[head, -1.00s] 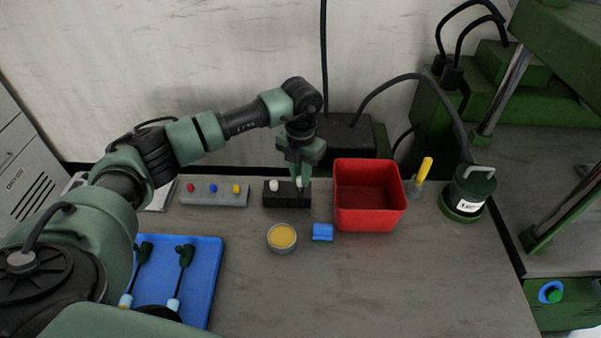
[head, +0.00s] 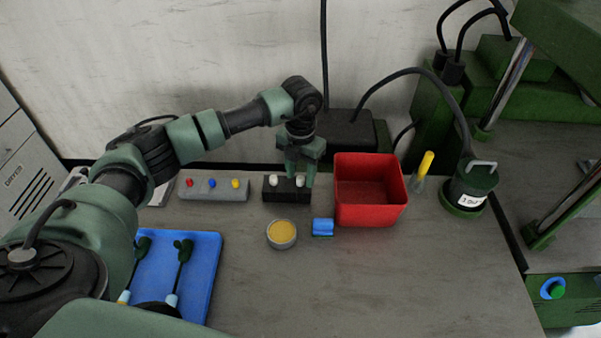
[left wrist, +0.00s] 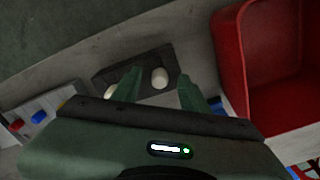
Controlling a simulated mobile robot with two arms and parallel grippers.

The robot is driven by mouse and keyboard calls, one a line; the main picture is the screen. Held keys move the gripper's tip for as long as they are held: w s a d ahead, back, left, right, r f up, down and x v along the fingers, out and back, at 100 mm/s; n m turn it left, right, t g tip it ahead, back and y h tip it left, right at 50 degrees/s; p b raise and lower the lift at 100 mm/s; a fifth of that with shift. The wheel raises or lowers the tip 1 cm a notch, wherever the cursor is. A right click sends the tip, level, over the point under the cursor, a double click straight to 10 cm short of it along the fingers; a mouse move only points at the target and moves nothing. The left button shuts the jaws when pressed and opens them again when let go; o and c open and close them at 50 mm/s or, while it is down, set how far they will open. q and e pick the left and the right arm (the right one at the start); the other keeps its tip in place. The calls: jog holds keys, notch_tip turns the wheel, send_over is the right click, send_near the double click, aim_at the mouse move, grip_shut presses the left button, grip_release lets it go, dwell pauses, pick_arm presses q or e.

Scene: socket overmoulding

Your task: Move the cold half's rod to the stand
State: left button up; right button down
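A black block (head: 287,194) stands at the back of the table. Two white rod tops stick up from it, a left one (head: 273,180) and a right one (head: 300,182). My left gripper (head: 301,177) is over the right end of the block, pointing down. In the left wrist view its fingers (left wrist: 160,92) are apart and empty, with the right white rod (left wrist: 160,78) showing in the gap between them. The left rod (left wrist: 111,62) is outside the fingers. A grey block (head: 213,189) to the left holds a red, a blue and a yellow rod. My right gripper is not seen.
A red open bin (head: 369,213) stands close right of the black block. A blue piece (head: 322,227) and a round tin with yellow contents (head: 281,234) lie in front. A blue tray (head: 203,270) holds cabled parts. The front right table is clear.

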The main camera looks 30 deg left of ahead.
pick_arm(q)
jog(key=shift+r+b, duration=0.75)
jog(key=shift+r, duration=3.15)
